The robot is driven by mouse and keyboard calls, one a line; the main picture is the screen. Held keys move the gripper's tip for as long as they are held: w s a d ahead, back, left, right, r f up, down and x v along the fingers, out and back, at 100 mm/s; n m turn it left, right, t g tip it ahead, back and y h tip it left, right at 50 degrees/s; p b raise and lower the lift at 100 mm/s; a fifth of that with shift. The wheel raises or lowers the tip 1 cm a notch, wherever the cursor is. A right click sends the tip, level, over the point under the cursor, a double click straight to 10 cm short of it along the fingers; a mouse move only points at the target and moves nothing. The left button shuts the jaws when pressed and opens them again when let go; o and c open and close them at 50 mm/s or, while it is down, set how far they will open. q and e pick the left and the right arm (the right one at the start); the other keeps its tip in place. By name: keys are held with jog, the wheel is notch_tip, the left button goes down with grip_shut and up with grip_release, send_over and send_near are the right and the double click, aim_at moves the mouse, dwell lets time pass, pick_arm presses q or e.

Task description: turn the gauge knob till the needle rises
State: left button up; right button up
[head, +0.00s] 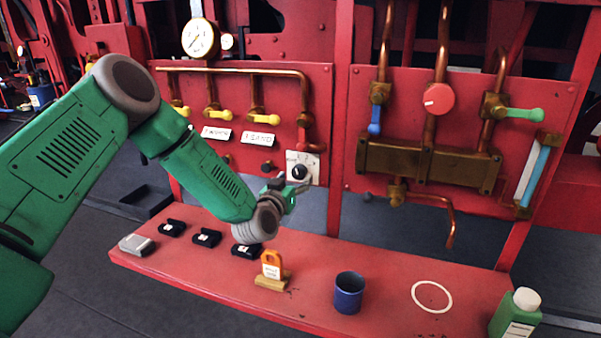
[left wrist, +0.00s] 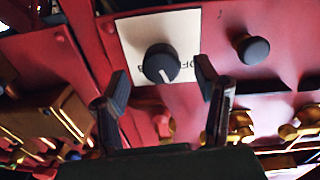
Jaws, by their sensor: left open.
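The gauge knob (head: 299,172) is a round black knob with a white pointer line, on a white marked plate on the left red panel. It also shows in the left wrist view (left wrist: 161,63), with its plate (left wrist: 188,32) behind it. My left gripper (head: 298,186) is just in front of and slightly below the knob. In the left wrist view its fingers (left wrist: 163,82) are spread, empty, one to each side of the knob's lower part; contact cannot be told. The white round gauge (head: 200,38) stands above the panel; its needle seems to point to the lower left.
Copper pipes with yellow-handled valves (head: 221,115) run across the panel. Another black knob (left wrist: 253,49) sits beside the plate.

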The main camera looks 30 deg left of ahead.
aim_at(297, 175)
pick_arm(q)
jog(key=shift+x, duration=1.8)
jog(key=shift+a, duration=0.1)
jog(key=c, duration=1.2)
jog(key=shift+o, duration=0.2)
jog(key=shift+m, duration=0.4)
jog(key=m+p, duration=0.1)
jog(key=m, duration=0.1)
jog(key=shift+r+m, duration=0.1)
jog(key=shift+m, duration=2.4)
